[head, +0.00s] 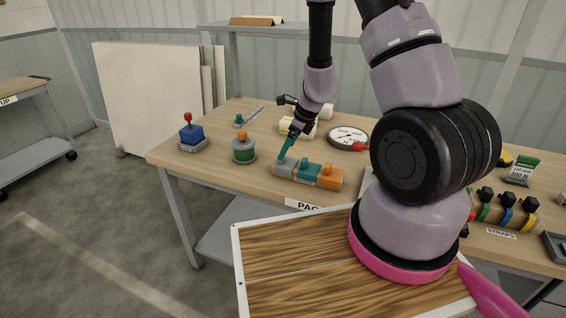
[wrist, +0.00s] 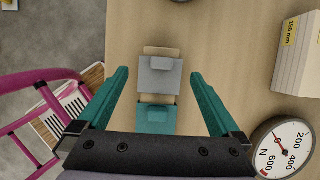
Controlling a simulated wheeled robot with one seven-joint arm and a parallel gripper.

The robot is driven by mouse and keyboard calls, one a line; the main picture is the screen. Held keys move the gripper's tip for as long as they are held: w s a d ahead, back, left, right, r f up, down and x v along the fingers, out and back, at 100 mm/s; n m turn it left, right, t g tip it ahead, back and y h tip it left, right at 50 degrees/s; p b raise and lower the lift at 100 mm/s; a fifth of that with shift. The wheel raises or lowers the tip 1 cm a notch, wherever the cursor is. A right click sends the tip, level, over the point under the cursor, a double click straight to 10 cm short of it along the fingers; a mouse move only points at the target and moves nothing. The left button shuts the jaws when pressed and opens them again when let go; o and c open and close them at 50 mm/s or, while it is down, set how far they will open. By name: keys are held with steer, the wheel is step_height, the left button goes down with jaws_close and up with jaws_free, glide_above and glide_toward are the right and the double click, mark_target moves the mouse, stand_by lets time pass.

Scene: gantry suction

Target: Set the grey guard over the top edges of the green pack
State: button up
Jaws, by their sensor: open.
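The grey guard (head: 282,168) is a small block with a raised knob, at the left end of a row of blocks on the bench. In the wrist view the grey guard (wrist: 158,77) lies between my open fingers, with bare bench showing on both sides. My gripper (head: 286,152) has teal fingers and is empty, just above the guard; I cannot tell the exact gap. A piece with a green top (head: 526,160) and a label reading 150 mm, 300 N stands at the far right; I cannot tell if it is the green pack. Its lower part is grey.
Straps (head: 506,210) lie right.

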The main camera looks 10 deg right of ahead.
mark_target(287, 162)
steer(key=x, duration=0.5)
steer(key=shift+w+d+f, duration=0.1)
steer(key=shift+f, duration=0.05)
steer(key=c, duration=1)
